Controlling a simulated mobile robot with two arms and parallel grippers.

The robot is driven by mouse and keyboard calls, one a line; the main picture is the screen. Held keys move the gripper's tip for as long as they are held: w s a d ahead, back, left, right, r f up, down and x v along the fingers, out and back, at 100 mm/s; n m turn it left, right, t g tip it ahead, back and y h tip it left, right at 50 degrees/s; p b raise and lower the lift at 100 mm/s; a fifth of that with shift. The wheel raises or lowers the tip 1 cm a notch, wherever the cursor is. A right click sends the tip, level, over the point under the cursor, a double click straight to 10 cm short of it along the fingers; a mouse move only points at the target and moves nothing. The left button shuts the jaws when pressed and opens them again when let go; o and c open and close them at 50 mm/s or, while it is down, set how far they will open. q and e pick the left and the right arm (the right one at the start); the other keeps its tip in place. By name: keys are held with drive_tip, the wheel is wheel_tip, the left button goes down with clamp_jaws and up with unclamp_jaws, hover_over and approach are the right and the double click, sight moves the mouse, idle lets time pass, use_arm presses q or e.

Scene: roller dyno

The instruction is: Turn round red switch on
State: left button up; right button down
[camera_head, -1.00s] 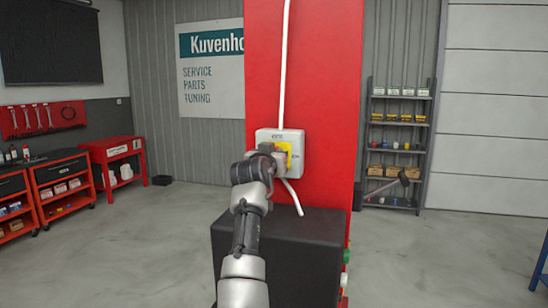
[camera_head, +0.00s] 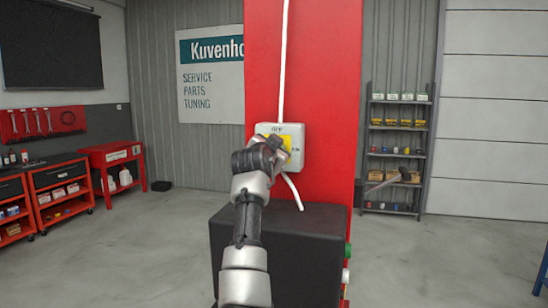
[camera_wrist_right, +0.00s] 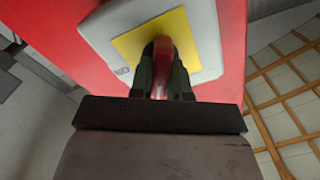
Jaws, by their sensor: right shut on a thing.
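The switch box is a white box with a yellow plate, mounted on the red pillar; its rim shows in the head view (camera_head: 298,152) and in the wrist view (camera_wrist_right: 207,35). The round red switch (camera_wrist_right: 162,55) sits at the middle of the yellow plate (camera_wrist_right: 135,45). My right gripper (camera_wrist_right: 163,72) is shut on the red switch, one dark finger on each side. In the head view, my right gripper (camera_head: 272,146) covers the switch and part of the plate, so the switch's exact angle is hard to tell. My left gripper is not in view.
A white cable (camera_head: 284,60) runs down the red pillar (camera_head: 330,90) to the box, and another comes out below. A black block (camera_head: 290,245) stands in front of the pillar, under my arm. Shelves (camera_head: 397,150) stand at the right and red carts (camera_head: 60,195) at the left.

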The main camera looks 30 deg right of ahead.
drive_tip(key=m+b, duration=0.1)
drive_tip(key=m, duration=0.4)
drive_tip(key=shift+s+f+m+b, duration=0.1)
drive_tip(key=shift+f+m+b, duration=0.05)
drive_tip(key=shift+m+b, duration=0.2)
drive_tip(key=m, duration=0.3)
drive_tip(key=shift+f+m+b, duration=0.1)
drive_tip(key=shift+m+b, duration=0.35)
drive_tip(key=shift+m, duration=1.1)
drive_tip(key=c, duration=1.1)
unclamp_jaws()
drive_tip(key=shift+d, duration=0.1)
